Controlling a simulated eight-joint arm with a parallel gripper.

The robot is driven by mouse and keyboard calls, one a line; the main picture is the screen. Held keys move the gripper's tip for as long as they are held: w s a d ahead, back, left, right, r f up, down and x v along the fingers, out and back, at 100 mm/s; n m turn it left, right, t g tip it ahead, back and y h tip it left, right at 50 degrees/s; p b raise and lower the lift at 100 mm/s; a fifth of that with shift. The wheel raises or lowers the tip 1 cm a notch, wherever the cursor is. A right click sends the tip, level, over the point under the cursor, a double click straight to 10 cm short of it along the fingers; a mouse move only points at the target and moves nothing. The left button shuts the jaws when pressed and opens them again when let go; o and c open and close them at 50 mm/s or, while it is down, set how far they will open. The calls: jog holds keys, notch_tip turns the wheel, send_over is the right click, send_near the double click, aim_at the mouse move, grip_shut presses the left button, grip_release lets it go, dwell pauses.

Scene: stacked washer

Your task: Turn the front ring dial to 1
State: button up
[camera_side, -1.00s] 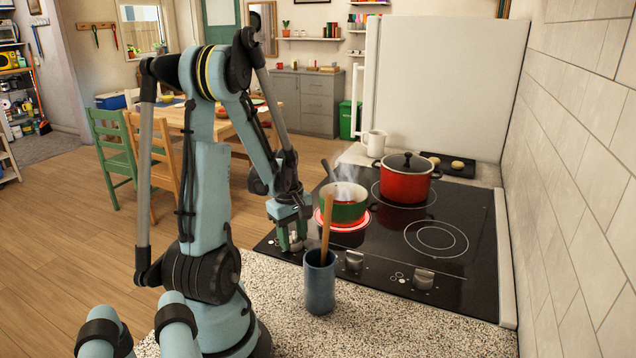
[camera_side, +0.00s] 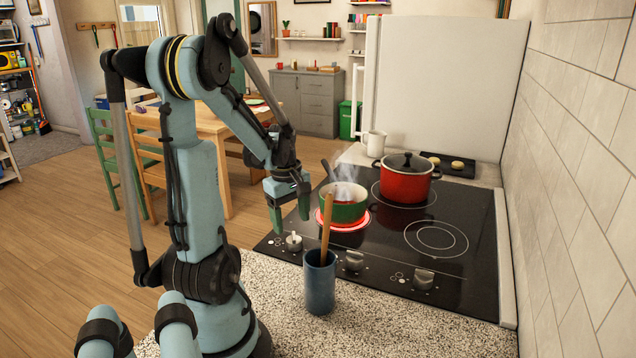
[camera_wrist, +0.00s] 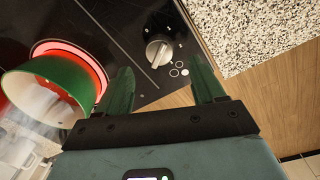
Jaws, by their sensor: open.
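Three grey dials stand along the front edge of the black hob: a left dial (camera_side: 293,242), a middle dial (camera_side: 354,261) and a right dial (camera_side: 424,280). I cannot tell which is the front ring dial. My gripper (camera_side: 290,217) is open and empty, above and slightly left of the left dial, apart from it. In the wrist view a grey dial (camera_wrist: 159,51) with a pale pointer line lies beyond my open gripper (camera_wrist: 162,68), between the fingers' directions. Small ring marks sit beside it; the numbers are too small to read.
A green pot (camera_side: 343,210) steams on a glowing red ring (camera_side: 325,221), close to my gripper. A red lidded pot (camera_side: 405,185) stands behind. A blue cup (camera_side: 319,288) holding a wooden spoon (camera_side: 326,228) stands on the speckled counter (camera_side: 400,335) in front.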

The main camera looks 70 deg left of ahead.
aim_at(290, 240)
notch_tip(290, 240, up, 7)
jog(key=shift+s+f, duration=0.15)
jog(key=shift+s, duration=0.05)
jog(key=shift+d, duration=0.1)
jog(key=w+d+r+m+t, duration=0.1)
jog(key=w+d+m+t, duration=0.1)
jog(key=w+d+m, duration=0.65)
jog(key=w+d+r+m+t, duration=0.1)
jog(key=w+d+m+t, duration=0.15)
jog(key=d+m, duration=0.6)
jog(key=d+m+t, duration=0.2)
jog(key=d+m, duration=0.2)
jog(key=d, duration=0.5)
jog(key=shift+s+d+f+m, duration=0.35)
jog(key=shift+d+f+m, duration=0.05)
jog(key=shift+f, duration=0.05)
